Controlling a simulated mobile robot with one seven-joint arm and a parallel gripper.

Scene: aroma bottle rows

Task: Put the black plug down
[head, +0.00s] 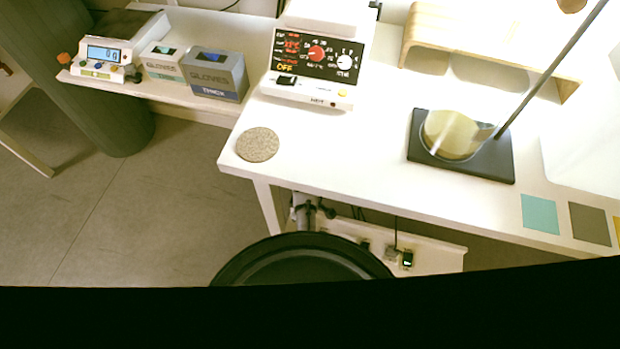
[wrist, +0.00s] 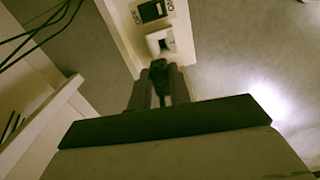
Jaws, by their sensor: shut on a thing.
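In the wrist view my gripper (wrist: 159,84) is shut on the black plug (wrist: 158,70), a small dark shape between the fingertips. Its outline blends with the dark fingers. A white socket-like piece (wrist: 162,40) on a white strip (wrist: 184,54) lies just beyond the fingertips. I cannot tell whether the plug touches it. In the head view I cannot make out the held plug or the fingers clearly under the table.
The white table (head: 370,150) holds a control box (head: 315,60), a round cork mat (head: 257,145) and a beaker (head: 450,135) on a black stand base (head: 490,170). Below, a white ledge (head: 440,262) carries small dark devices. Black cables (wrist: 35,30) hang at left in the wrist view.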

